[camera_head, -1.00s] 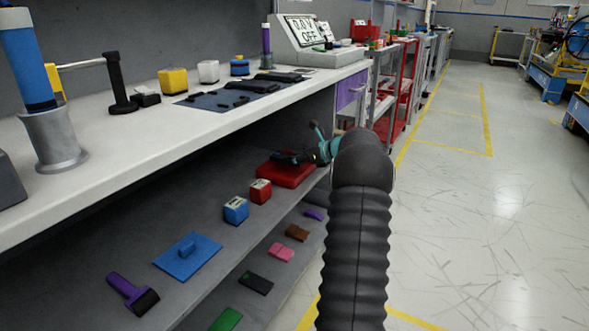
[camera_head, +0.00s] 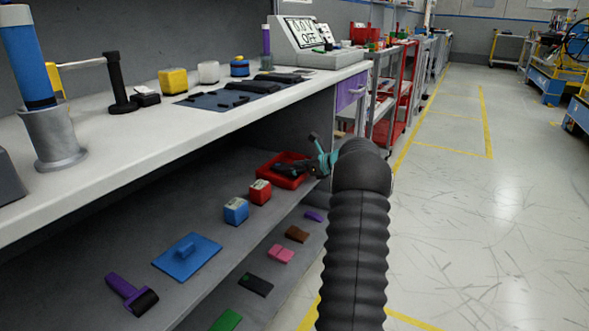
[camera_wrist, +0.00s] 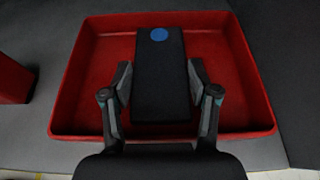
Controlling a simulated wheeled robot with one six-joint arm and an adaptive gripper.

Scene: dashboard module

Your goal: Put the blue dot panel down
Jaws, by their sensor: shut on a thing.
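The blue dot panel (camera_wrist: 160,85) is a black slab with a blue disc near its far end. In the wrist view it lies between the two fingers of my gripper (camera_wrist: 160,100), which is shut on its sides. The panel is over a red tray (camera_wrist: 85,85), within the tray's rim in that view. I cannot tell whether it touches the tray floor. In the head view my gripper (camera_head: 300,168) is small, at the red tray (camera_head: 268,178) on the shelf under the bench, and the panel there is mostly hidden.
A red block (camera_head: 260,192) and a blue block (camera_head: 236,211) stand in front of the tray on the shelf (camera_head: 200,265). A blue plate with a handle (camera_head: 187,258) and a purple-handled roller (camera_head: 132,294) lie nearer. The bench top (camera_head: 215,120) overhangs the shelf.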

